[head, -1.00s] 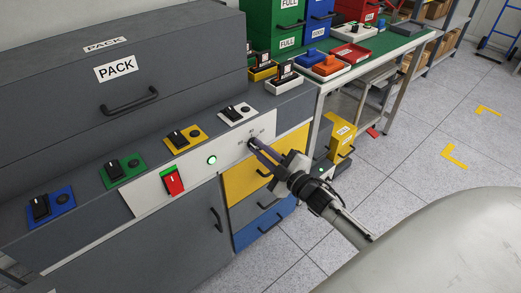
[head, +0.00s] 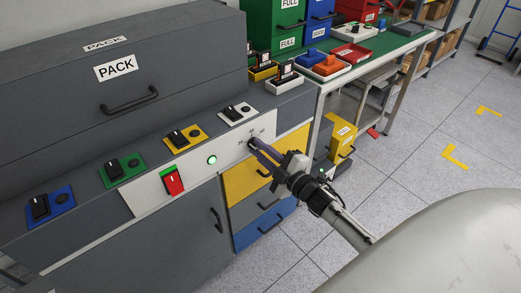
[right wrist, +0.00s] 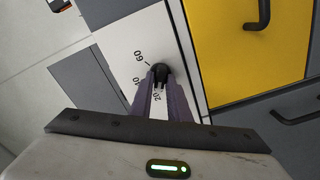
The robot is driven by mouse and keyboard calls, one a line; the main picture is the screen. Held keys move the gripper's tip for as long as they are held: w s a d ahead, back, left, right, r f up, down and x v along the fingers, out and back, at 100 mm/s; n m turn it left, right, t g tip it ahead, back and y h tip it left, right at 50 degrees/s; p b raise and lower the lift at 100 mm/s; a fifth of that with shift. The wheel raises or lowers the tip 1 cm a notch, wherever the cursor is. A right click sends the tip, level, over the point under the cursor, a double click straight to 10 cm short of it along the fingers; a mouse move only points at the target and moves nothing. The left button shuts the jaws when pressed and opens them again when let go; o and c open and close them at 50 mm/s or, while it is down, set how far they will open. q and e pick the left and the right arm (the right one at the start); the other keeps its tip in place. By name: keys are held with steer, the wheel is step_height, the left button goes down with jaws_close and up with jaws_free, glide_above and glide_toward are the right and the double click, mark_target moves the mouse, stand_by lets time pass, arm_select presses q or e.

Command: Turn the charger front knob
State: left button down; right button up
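The front knob is a small black dial on the white front panel (head: 143,196) of the grey charger; in the head view my fingertips mostly cover it. In the right wrist view the knob (right wrist: 160,68) sits between my fingertips, with the printed marks 60 and 20 beside it. My right gripper (head: 256,147) reaches the panel from the lower right, and its purple fingers look closed on the knob's sides; it also shows in the right wrist view (right wrist: 160,80). My left gripper is out of view.
A lit green button (head: 212,160) and a red switch (head: 173,182) are left of the knob on the panel. Several coloured switch plates line the ledge above. A yellow drawer (head: 247,180) with a black handle lies just below my right gripper.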

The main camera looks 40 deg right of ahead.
steer(key=shift+o, duration=1.2)
steer(key=s, duration=1)
steer(key=shift+s+d+p, duration=0.15)
steer(key=shift+d+p, duration=0.15)
steer(key=shift+d, duration=0.1)
steer(key=s+a+f+m+g, duration=0.4)
steer(key=s+a, duration=0.4)
steer(key=a, duration=0.2)
steer(key=s+a+f+m+g+y+p, duration=0.1)
steer(key=s+a+f+m+g, duration=0.4)
steer(key=s+a+f+m, duration=0.2)
steer(key=s+a+f, duration=0.1)
steer(key=s+a, duration=0.1)
steer(key=a, duration=0.1)
steer(key=shift+a+f, duration=0.35)
steer(key=shift+c, duration=0.3)
